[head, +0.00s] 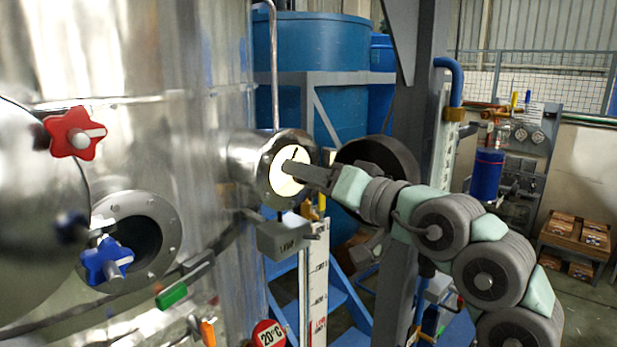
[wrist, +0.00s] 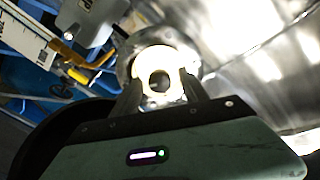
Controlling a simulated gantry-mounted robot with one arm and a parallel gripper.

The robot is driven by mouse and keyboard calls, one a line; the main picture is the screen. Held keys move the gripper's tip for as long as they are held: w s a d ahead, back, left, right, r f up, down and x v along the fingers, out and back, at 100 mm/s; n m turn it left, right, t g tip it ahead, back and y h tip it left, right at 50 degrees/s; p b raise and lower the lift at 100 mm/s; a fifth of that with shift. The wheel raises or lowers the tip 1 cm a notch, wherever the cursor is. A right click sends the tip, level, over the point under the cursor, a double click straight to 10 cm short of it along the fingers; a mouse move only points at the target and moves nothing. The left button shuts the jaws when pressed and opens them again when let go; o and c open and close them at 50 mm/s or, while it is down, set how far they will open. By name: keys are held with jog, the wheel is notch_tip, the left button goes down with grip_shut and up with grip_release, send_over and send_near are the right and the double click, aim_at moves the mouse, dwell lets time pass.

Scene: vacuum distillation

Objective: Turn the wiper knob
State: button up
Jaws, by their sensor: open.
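A round metal sight port (head: 268,165) with a bright, lit glass sticks out of the shiny vessel in the head view. In the wrist view its bright face (wrist: 160,57) lies ahead of my gripper. A small dark round part, apparently the wiper knob (wrist: 159,83), shows at the face's lower middle, between my fingers. My gripper (head: 290,170) reaches the port from the right. In the wrist view my gripper (wrist: 162,84) is open, one finger on each side of the dark part. I cannot tell whether the fingers touch it. The knob is mostly hidden in the head view.
A grey lamp box (head: 285,238) hangs just below the port. A red star knob (head: 75,133) and a blue star knob (head: 107,260) are on the vessel at left. A grey post (head: 408,130) stands behind my arm, with blue tanks (head: 312,95) farther back.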

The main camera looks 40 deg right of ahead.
jog(key=s+b, duration=0.4)
jog(key=s, duration=0.6)
jog(key=shift+s+b, duration=0.35)
jog(key=shift+d, duration=0.1)
